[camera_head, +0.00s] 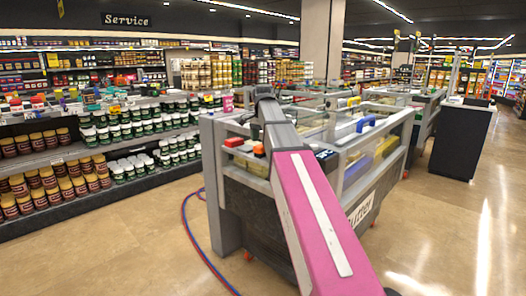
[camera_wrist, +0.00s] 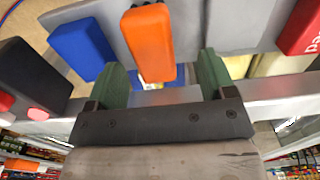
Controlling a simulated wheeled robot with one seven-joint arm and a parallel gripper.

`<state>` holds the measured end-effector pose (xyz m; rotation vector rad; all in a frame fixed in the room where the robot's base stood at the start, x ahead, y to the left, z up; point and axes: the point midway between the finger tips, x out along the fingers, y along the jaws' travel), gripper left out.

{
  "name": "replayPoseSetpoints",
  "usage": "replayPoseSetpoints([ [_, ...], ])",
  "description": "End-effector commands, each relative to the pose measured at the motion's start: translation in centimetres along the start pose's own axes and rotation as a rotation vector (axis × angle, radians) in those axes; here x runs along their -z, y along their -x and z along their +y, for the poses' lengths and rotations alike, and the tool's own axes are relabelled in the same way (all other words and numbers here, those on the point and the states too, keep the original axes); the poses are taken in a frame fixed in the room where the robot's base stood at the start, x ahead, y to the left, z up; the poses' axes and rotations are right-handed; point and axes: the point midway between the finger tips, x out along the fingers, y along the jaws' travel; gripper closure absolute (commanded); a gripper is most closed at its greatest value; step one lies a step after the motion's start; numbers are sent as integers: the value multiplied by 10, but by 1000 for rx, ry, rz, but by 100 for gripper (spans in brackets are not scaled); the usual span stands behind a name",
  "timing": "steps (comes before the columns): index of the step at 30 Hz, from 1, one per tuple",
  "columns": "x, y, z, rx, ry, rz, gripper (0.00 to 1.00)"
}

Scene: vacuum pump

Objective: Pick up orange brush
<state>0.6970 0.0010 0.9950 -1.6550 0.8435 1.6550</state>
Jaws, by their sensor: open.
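The orange brush (camera_wrist: 148,40) shows in the wrist view as a plain orange block with rounded edges. Its near end lies between the two green fingers of my gripper (camera_wrist: 162,68). The gripper is open, with a gap on both sides of the brush, wider on the right. I cannot tell how far the brush is below the fingertips. In the head view a small orange block (camera_head: 259,151) lies on the cart's left end, close to my arm. My fingers cannot be made out there.
In the wrist view, a blue block (camera_wrist: 82,48) lies left of the brush, a black block with red parts (camera_wrist: 32,78) farther left and a red block (camera_wrist: 301,28) at right. The grey-framed cart (camera_head: 218,165) has raised rails. Stocked shelves (camera_head: 100,160) stand left; open floor (camera_head: 455,225) lies right.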

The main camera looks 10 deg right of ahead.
Motion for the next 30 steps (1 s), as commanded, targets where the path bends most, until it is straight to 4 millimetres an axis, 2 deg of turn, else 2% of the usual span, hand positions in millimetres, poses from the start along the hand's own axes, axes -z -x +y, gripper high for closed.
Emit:
replayPoseSetpoints([
  [6,-4,-27,9,-2,0,-1,23],
  [10,-3,-43,7,-1,0,-1,23],
  [18,-3,-48,6,0,0,0,23],
  [19,-3,-48,7,0,0,0,27],
  [21,-3,-48,7,0,0,0,49],
  [24,-3,-48,7,0,0,0,77],
  [30,-3,-48,6,0,0,0,77],
])
